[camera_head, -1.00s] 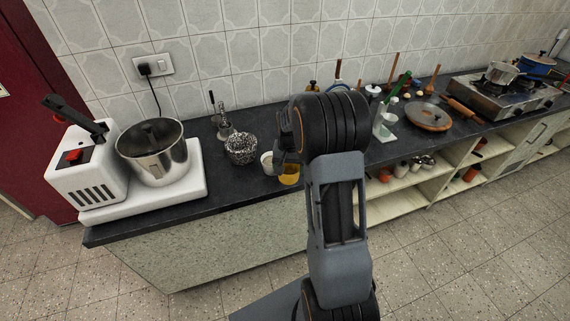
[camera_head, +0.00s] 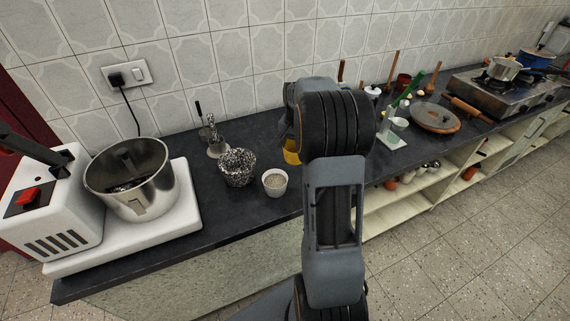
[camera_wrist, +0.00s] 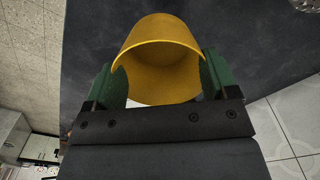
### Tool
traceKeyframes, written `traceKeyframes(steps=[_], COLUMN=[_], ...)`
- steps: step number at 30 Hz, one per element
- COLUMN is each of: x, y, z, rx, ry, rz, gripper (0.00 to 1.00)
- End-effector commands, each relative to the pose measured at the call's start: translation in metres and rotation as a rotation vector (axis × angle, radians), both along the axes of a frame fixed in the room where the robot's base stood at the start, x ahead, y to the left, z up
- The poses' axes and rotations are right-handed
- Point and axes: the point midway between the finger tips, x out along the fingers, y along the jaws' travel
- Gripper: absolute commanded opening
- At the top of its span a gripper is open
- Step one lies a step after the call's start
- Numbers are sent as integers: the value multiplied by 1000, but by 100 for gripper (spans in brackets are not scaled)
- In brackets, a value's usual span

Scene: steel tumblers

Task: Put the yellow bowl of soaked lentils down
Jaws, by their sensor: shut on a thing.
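The yellow bowl (camera_head: 291,156) shows just left of my arm in the head view, over the dark counter, and is partly hidden by the arm. In the wrist view the bowl (camera_wrist: 160,32) sits between the two green fingers of my gripper (camera_wrist: 160,78), which press on its opposite sides. Part of its yellow inside shows; I cannot make out lentils. I cannot tell whether its base touches the counter.
A white cup with pale contents (camera_head: 275,182) stands in front of the bowl, beside a speckled dark pot (camera_head: 238,167). A mixer with a steel bowl (camera_head: 130,180) is at left.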

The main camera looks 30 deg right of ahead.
Motion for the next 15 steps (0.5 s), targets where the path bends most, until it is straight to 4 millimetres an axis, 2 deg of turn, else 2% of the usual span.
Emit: traceKeyframes(steps=[7, 15], x=[0, 1], y=[4, 4], z=[-42, -60], rx=[3, 1], ry=[5, 2], rz=[7, 8], gripper=[49, 49])
